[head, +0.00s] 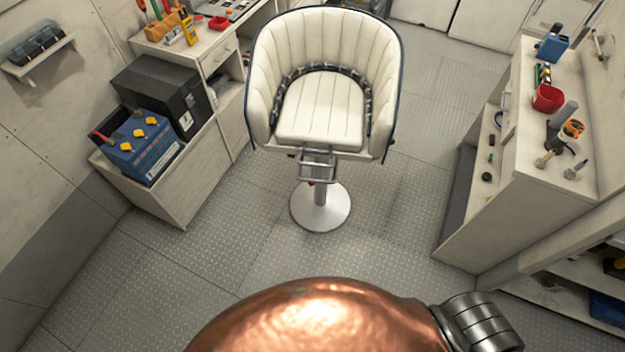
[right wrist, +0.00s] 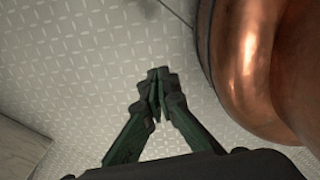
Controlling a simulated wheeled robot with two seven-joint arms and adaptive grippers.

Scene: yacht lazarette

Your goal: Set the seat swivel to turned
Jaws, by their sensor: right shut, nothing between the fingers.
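A white padded bucket seat (head: 320,105) with dark blue edging stands on a round silver pedestal base (head: 320,207) in the upper middle of the head view. It faces toward me. A metal footrest (head: 317,163) hangs below the front of the seat. The swivel joint under the seat is mostly hidden by the cushion and footrest. My right gripper (right wrist: 158,84) shows in the right wrist view with its fingertips together and nothing between them, over bare floor. It is far from the seat. My left gripper is not in view.
A left cabinet (head: 180,190) carries a blue battery (head: 145,147) and a black box (head: 165,95). A right cabinet (head: 505,200) has tools and a red cup (head: 547,98) on top. The patterned floor (head: 230,235) between me and the seat is clear.

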